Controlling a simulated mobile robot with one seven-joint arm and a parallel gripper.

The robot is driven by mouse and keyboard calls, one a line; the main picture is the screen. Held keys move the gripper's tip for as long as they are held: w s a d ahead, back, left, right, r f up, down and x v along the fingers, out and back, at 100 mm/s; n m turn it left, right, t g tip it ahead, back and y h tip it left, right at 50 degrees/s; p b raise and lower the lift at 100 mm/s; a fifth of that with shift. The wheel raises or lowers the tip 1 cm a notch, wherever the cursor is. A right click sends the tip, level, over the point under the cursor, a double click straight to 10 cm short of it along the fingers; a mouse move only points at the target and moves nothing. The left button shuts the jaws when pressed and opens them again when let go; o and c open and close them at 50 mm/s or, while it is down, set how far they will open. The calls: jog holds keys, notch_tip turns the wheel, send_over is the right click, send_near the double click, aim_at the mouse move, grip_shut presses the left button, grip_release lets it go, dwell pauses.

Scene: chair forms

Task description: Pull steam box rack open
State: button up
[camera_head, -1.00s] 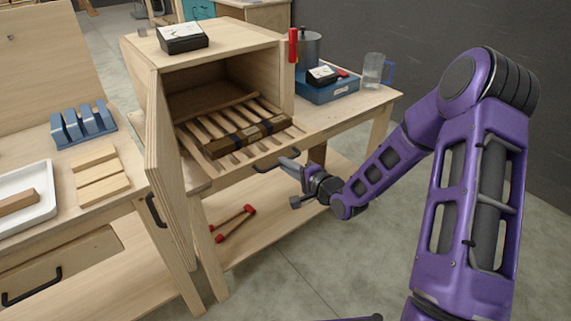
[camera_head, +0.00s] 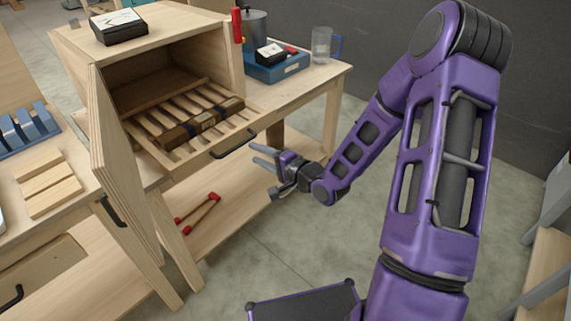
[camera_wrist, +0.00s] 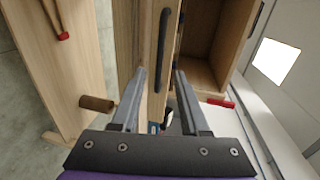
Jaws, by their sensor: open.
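The steam box (camera_head: 165,50) is a pale wooden cabinet on a bench, with its door (camera_head: 125,165) swung open at the left. Its slatted rack (camera_head: 172,153) sticks partly out of the front and carries a bundle of dark wood strips (camera_head: 202,121). A black bar handle (camera_head: 233,145) is on the rack's front. My gripper (camera_head: 262,156) is open and empty, just right of and apart from this handle. In the wrist view, the handle (camera_wrist: 163,48) is ahead, roughly in line with the gap between the fingers (camera_wrist: 157,92).
A red-tipped tool (camera_head: 198,214) lies on the lower shelf. A blue box (camera_head: 272,67), a pot (camera_head: 254,28) and a glass jug (camera_head: 323,45) stand right of the steam box. Wood blocks (camera_head: 48,187) lie on the left bench. The floor in front is clear.

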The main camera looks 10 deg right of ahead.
jog(key=p+v, duration=0.1)
jog(key=v, duration=1)
jog(key=shift+d, duration=0.1)
